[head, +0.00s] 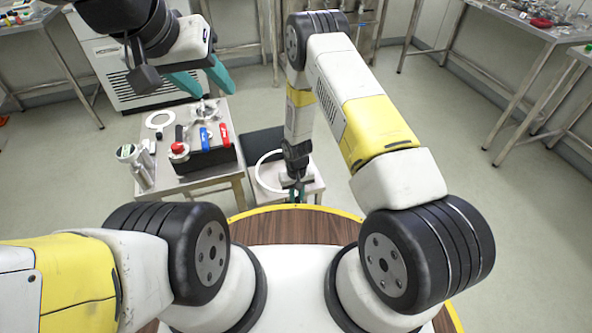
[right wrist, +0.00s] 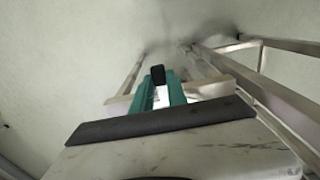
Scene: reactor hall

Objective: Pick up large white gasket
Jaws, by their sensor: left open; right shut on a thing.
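The large white gasket (head: 258,168) is a wide flat ring at a small low table, in front of my base. My right gripper (head: 297,194) points down at the ring's right side and is shut on it. In the right wrist view its teal fingers (right wrist: 162,92) have a white sliver between them. The arm hides part of the ring, and I cannot tell whether it is lifted. My left gripper (head: 210,86) is open and empty, above the back of the left table. A smaller white ring (head: 160,119) lies on that table.
The left table (head: 228,112) holds a black box (head: 207,158) with red and blue handled parts, and a metal canister (head: 136,163). The small table (head: 312,186) has a dark surface at its back. Cluttered benches stand at far right. Floor between is clear.

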